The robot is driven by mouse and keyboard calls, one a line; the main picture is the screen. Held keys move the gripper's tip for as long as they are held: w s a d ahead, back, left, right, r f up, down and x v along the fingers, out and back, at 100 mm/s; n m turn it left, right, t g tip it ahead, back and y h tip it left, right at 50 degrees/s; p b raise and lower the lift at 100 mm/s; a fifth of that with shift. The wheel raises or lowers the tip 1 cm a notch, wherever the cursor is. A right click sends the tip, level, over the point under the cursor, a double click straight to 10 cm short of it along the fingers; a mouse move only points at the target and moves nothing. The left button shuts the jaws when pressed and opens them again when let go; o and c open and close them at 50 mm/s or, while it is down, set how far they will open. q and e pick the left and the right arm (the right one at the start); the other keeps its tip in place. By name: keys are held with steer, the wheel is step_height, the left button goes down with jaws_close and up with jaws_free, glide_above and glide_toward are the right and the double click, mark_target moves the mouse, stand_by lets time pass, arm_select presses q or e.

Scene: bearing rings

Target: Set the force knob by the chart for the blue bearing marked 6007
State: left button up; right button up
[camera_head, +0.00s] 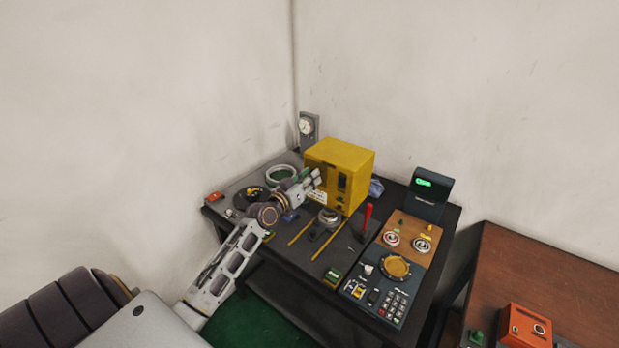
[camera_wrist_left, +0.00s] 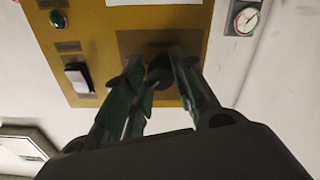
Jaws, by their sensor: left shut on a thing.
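A yellow box (camera_head: 342,160) stands at the back of the dark table, and its front panel (camera_wrist_left: 205,15) fills the upper left wrist view. My left gripper (camera_head: 316,178) reaches that panel. In the left wrist view its fingers (camera_wrist_left: 160,80) are closed around a dark round knob (camera_wrist_left: 159,70), partly hidden by them. The knob's setting cannot be read. A pale label (camera_head: 317,195) is low on the box, too small to read. A small blue item (camera_head: 290,216) lies near the arm; I cannot tell whether it is the 6007 bearing. My right gripper is out of view.
A metal ring (camera_head: 329,216) and a red-handled tool (camera_head: 366,218) stand before the box. A pale ring (camera_head: 282,174) lies left of it. A keypad device (camera_head: 378,290) and a wooden board with two rings (camera_head: 405,228) occupy the right side. A dial gauge (camera_head: 306,127) stands behind.

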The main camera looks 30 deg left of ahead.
arm_select(q)
steer(key=n+p, duration=0.2)
steer(key=n, duration=0.6)
steer(key=shift+n, duration=0.4)
steer(key=o, duration=1)
steer(key=shift+o, duration=0.2)
steer(key=shift+s, duration=0.15)
steer(key=s, duration=1.1)
steer(key=shift+s+a, duration=0.3)
steer(key=shift+a, duration=0.15)
stand_by(0.4)
